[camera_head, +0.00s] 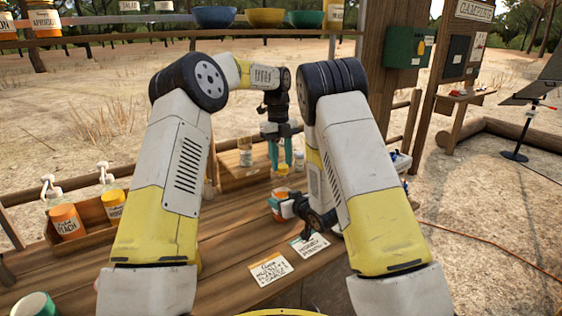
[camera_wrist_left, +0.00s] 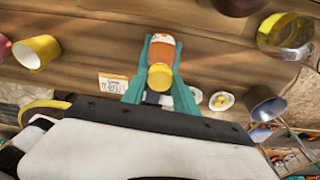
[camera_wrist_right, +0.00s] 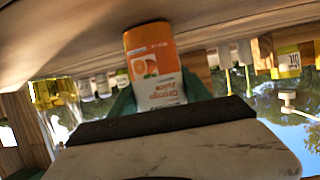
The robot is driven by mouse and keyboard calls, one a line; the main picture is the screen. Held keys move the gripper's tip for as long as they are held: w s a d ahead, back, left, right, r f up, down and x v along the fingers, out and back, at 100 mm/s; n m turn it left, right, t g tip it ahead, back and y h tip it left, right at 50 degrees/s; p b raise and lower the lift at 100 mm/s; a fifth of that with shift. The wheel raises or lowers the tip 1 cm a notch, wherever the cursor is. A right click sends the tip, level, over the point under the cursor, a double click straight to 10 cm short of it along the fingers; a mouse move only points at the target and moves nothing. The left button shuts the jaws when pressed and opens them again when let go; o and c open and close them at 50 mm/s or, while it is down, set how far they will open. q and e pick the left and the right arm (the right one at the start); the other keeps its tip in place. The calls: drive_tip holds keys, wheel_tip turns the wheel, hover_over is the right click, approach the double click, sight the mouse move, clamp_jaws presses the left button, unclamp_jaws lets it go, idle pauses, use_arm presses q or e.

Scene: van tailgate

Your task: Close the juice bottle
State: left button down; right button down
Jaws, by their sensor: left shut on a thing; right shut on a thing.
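The juice bottle (camera_head: 281,192) is orange with a white and orange label and stands at the far part of the wooden counter. My right gripper (camera_head: 284,208) is shut around its body. In the right wrist view the bottle (camera_wrist_right: 153,68) sits between the teal fingers, its "Orange Juice" label upside down. My left gripper (camera_head: 281,168) points down from above the bottle. In the left wrist view its teal fingers are shut on a yellow cap (camera_wrist_left: 160,77), in line with the orange bottle (camera_wrist_left: 161,47). I cannot tell whether the cap touches the bottle's neck.
A wooden caddy (camera_head: 92,215) with pump bottles and orange jars stands at the left. Small jars (camera_head: 245,153) stand behind my left gripper. Two paper cards (camera_head: 270,268) lie at the counter's front. A green cup (camera_head: 36,305) is at the lower left. The left-middle counter is clear.

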use_arm(q)
drive_tip(key=m, duration=0.5)
drive_tip(key=shift+w+d+y, duration=0.1)
drive_tip(key=shift+y, duration=0.3)
drive_tip(key=m, duration=0.5)
drive_tip(key=shift+y, duration=0.4)
drive_tip(key=c, duration=0.9)
unclamp_jaws()
drive_tip(key=shift+d, duration=0.1)
drive_tip(key=shift+c, duration=0.2)
drive_tip(key=shift+r, duration=2.25)
drive_tip(key=shift+c, duration=0.5)
